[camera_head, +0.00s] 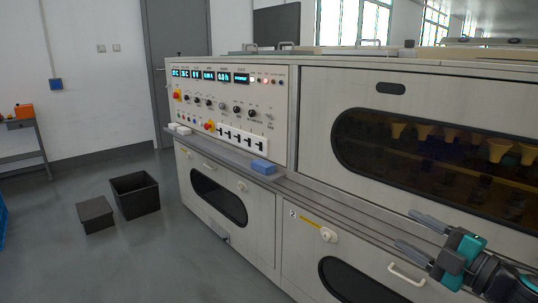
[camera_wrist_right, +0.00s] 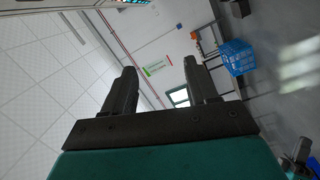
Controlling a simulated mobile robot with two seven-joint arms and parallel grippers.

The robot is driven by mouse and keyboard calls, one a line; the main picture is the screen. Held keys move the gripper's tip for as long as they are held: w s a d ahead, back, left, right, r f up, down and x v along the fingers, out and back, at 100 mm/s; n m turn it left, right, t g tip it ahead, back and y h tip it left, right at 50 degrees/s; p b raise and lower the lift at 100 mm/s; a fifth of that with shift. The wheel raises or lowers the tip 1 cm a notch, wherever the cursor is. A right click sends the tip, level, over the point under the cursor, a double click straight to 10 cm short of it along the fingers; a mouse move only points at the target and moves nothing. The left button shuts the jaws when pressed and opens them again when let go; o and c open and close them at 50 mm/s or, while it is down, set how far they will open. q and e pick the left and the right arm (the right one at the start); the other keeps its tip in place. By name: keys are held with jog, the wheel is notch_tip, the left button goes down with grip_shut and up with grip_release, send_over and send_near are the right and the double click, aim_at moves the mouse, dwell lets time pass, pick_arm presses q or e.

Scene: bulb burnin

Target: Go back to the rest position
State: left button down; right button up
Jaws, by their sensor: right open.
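My right gripper (camera_head: 420,234) is in the lower right of the head view, in front of the long grey machine (camera_head: 310,165). Its two fingers are apart, with nothing between them. In the right wrist view the same gripper (camera_wrist_right: 160,82) shows two dark fingers spread wide, with the far wall and ceiling beyond. It looks clear of the machine's front, though the exact gap is hard to judge. My left gripper does not show in the head view.
The machine has a control panel (camera_head: 228,105), a ledge with a blue block (camera_head: 263,167), and a dark window (camera_head: 440,150). A black bin (camera_head: 135,195) and a dark box (camera_head: 95,214) stand on the floor. A blue crate (camera_wrist_right: 237,57) shows in the wrist view. The left floor is mostly free.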

jog(key=s+a+f+m+g+h, duration=0.25)
jog(key=s+a+f+m, duration=0.55)
jog(key=f, duration=0.4)
jog(key=s+a+f+m+g+h, duration=0.2)
jog(key=s+a+f+m+h, duration=0.2)
jog(key=s+a+f+m, duration=0.6)
pick_arm(q)
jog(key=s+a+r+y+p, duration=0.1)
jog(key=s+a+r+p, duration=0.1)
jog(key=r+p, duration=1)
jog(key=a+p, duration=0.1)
jog(key=p, duration=0.5)
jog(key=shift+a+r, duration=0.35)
pick_arm(e)
jog(key=s+d+r, duration=0.1)
jog(key=d+r, duration=0.3)
jog(key=r, duration=0.6)
jog(key=shift+s+d+r+g+h, duration=0.35)
jog(key=shift+s+d+g, duration=0.05)
jog(key=shift+g, duration=0.05)
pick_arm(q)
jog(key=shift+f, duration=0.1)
pick_arm(e)
jog(key=shift+f, duration=0.1)
